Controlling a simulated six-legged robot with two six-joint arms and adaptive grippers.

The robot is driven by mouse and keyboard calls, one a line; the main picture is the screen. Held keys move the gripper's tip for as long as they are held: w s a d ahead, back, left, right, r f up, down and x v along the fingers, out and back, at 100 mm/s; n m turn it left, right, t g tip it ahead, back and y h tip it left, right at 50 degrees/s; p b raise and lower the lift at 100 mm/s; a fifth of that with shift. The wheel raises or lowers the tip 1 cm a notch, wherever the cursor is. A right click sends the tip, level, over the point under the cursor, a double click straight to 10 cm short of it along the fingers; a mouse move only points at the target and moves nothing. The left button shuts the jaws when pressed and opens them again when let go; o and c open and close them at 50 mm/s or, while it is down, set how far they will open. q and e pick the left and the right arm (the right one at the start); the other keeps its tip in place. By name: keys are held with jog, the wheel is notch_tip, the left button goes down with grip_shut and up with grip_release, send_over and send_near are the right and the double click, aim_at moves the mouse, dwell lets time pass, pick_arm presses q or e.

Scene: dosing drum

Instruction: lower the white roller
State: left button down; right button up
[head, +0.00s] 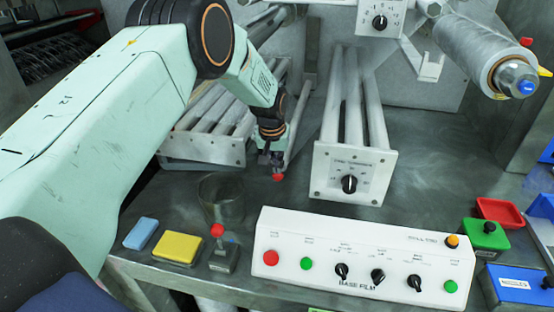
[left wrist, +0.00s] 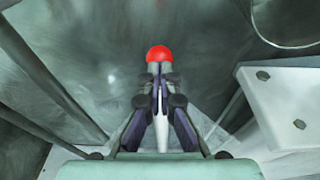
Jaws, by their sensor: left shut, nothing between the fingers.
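Pale rollers show in two banks in the head view: a left bank (head: 212,112) and a middle bank (head: 354,100) behind a white end plate with a black knob. I cannot tell which is the task's white roller. A red ball knob (head: 278,177) sits just below my left gripper (head: 271,158). In the left wrist view the red knob (left wrist: 159,54) is right at the tips of my left gripper (left wrist: 159,72), which is shut with nothing between its fingers. I cannot tell whether they touch. A pale tapered shaft (left wrist: 161,132) shows behind the fingers. My right gripper is out of view.
A white control panel (head: 362,262) with buttons and knobs stands at the front. A red-topped lever (head: 217,231), yellow block (head: 178,248) and blue block (head: 141,233) lie left of it. Red (head: 499,212), green (head: 485,234) and blue (head: 518,286) items stand at right.

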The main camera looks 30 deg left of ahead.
pick_arm(q)
jog(key=shift+s+f, duration=0.1)
jog(key=shift+s, duration=0.1)
jog(key=shift+w, duration=0.1)
jog(key=shift+r+p, duration=0.45)
jog(key=shift+p, duration=0.05)
jog(key=r+p, duration=0.3)
jog(key=shift+w+a+r, duration=0.3)
jog(key=shift+w+r, duration=0.05)
jog(key=shift+r, duration=0.05)
jog(key=b+v, duration=0.1)
jog(key=v, duration=0.8)
jog(key=shift+s, duration=0.25)
jog(key=shift+s+r, duration=0.1)
